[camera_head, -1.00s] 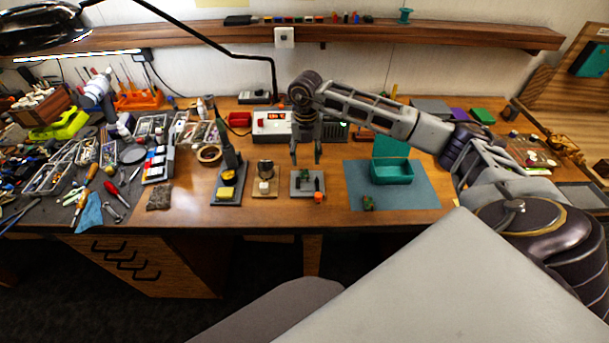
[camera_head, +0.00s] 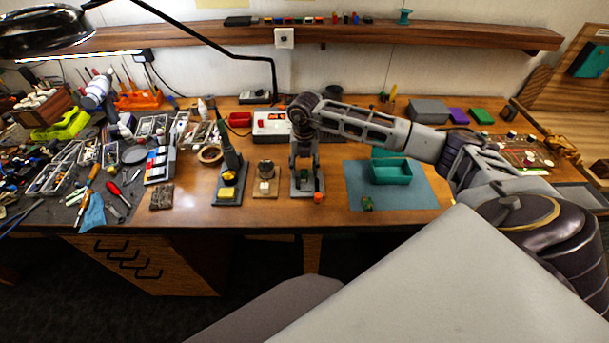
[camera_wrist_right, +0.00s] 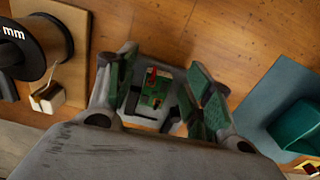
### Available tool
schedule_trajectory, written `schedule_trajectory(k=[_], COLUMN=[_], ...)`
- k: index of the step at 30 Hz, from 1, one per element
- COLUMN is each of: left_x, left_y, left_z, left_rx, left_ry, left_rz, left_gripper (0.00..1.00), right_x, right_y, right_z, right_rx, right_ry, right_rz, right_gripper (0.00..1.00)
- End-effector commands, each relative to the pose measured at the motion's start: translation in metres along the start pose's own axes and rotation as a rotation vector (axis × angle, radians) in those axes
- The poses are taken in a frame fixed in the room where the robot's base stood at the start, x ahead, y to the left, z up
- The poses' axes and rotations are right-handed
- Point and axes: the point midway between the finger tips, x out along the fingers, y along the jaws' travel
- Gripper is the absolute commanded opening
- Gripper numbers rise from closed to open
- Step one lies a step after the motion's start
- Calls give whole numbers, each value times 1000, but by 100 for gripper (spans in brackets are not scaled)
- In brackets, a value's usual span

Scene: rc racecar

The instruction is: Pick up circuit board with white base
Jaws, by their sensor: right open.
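A small green circuit board (camera_wrist_right: 153,92) with a red part on it sits on a pale grey-white base (camera_wrist_right: 145,118) in the right wrist view. The gripper hides much of the board in the head view. My left gripper is not in view.
A spool on a wooden stand (camera_head: 265,188) and a soldering iron holder (camera_head: 228,190) stand to the left.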

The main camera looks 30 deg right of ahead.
Motion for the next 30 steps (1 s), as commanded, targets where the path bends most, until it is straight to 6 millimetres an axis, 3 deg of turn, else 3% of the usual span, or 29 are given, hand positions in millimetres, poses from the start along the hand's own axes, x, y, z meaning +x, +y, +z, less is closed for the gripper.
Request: schedule_trajectory(k=[9,19,30], left_x=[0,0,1], left_y=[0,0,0], left_z=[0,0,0], left_rx=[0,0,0], left_ry=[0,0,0], left_rz=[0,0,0], left_gripper=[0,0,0], right_x=[0,0,-2], right_y=[0,0,0], right_z=[0,0,0], right_rx=[0,0,0], right_ry=[0,0,-1], right_rz=[0,0,1], right_gripper=[52,12,12])
